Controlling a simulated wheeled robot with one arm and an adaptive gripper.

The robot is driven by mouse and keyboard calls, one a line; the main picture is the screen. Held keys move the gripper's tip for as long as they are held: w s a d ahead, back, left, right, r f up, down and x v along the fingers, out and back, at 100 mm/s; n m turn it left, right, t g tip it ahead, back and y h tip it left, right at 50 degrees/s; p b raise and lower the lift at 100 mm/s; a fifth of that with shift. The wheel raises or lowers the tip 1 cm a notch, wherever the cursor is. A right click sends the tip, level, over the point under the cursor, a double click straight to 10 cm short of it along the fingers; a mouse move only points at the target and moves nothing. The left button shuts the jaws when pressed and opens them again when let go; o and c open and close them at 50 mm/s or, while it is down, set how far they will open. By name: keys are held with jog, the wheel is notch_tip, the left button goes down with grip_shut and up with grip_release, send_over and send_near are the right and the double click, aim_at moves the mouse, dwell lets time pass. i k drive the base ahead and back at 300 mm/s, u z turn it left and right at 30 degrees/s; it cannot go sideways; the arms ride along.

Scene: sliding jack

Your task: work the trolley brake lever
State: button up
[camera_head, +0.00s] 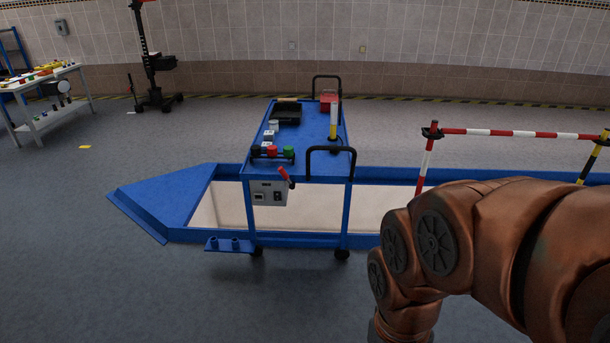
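The blue trolley (310,165) stands at the middle of the head view, across a blue-framed pit in the floor. A lever with a red handle (283,174) sticks up and to the left from the upper right of a light grey box (268,193) on the trolley's near side. I cannot tell for sure that this is the brake lever. My copper-coloured arm fills the lower right, well to the right of the lever. Its end runs out of the picture at the bottom, so my gripper does not show.
A red-and-white barrier (515,133) stands right of the trolley, behind my arm. A low blue step (228,245) with pegs juts out at the trolley's lower left. A white table (45,121) with items stands far left. The floor at front left is clear.

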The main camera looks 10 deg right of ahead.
aim_at(281, 170)
jog(key=z, duration=0.05)
jog(key=i, duration=0.5)
jog(key=u, duration=0.55)
jog(key=i, duration=1.9)
jog(key=u, duration=0.7)
